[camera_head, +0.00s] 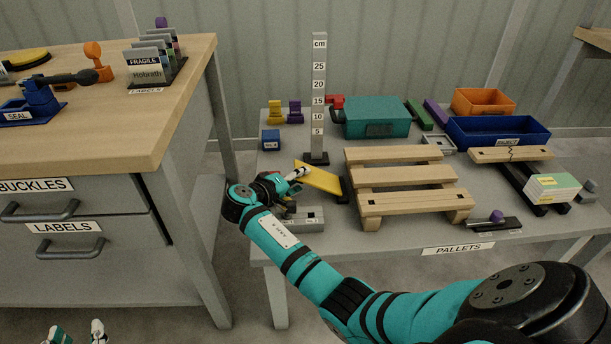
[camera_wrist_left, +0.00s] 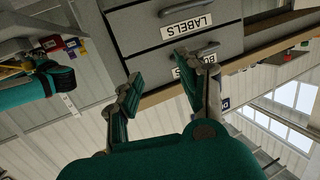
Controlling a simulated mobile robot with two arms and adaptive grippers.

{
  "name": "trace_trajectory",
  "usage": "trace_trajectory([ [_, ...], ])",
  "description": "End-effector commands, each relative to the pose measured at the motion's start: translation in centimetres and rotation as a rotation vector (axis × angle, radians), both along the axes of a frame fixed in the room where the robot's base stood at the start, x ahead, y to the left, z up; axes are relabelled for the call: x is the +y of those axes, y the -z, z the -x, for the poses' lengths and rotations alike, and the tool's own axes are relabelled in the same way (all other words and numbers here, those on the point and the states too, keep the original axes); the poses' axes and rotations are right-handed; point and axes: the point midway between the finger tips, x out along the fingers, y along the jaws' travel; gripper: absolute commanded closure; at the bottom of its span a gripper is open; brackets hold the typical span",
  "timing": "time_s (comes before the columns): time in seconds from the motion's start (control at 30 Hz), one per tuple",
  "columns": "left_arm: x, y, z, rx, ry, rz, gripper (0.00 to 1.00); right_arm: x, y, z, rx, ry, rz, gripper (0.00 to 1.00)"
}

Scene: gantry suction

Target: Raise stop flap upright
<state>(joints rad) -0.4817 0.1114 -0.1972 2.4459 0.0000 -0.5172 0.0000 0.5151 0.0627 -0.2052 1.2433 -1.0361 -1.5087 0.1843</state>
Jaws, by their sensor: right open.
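The yellow flap (camera_head: 319,178) is on the left part of the pallet table, hinged or resting near a dark block at its right. It looks slanted, not upright. My right gripper (camera_head: 298,174) is open at the flap's left end, with a pale fingertip close to it; I cannot tell whether they touch. My left gripper (camera_head: 78,334) is low at the bottom left, far from the flap. It is open and empty in the left wrist view (camera_wrist_left: 158,75), in front of the drawers.
A height gauge (camera_head: 319,100) stands just behind the flap. A wooden pallet (camera_head: 405,178) is to its right, and a grey block (camera_head: 305,218) lies in front. A teal box (camera_head: 376,116) and blue bin (camera_head: 498,133) stand behind. The workbench (camera_head: 120,100) is at left.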

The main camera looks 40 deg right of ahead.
Motion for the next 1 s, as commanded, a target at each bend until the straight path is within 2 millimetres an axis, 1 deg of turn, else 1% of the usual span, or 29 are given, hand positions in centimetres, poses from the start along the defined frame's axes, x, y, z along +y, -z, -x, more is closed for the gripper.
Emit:
trace_trajectory([
  [0.2, -0.24, -1.09, -0.23, -0.062, 0.004, 0.016, 0.60, 0.36, 0.28, 0.06, 0.000, 0.000, -0.001, 0.52],
  [0.47, -0.26, -1.24, -0.25, -0.068, 0.004, 0.017, 0.60, 0.38, 0.27, 0.07, 0.000, 0.000, -0.001, 0.52],
  [0.57, -0.26, -1.23, -0.24, -0.068, 0.004, 0.017, 0.60, 0.37, 0.28, 0.06, 0.000, 0.000, -0.001, 0.62],
  [0.83, -0.27, -1.22, -0.23, -0.068, 0.004, 0.017, 0.60, 0.43, 0.41, 0.08, 0.003, -0.001, -0.003, 0.98],
  [0.87, -0.27, -1.22, -0.23, -0.068, 0.004, 0.017, 0.60, 0.44, 0.43, 0.07, 0.003, -0.001, -0.003, 1.00],
  [1.0, -0.27, -1.21, -0.22, -0.067, 0.004, 0.017, 0.60, 0.48, 0.53, 0.08, 0.004, -0.002, -0.005, 1.00],
])
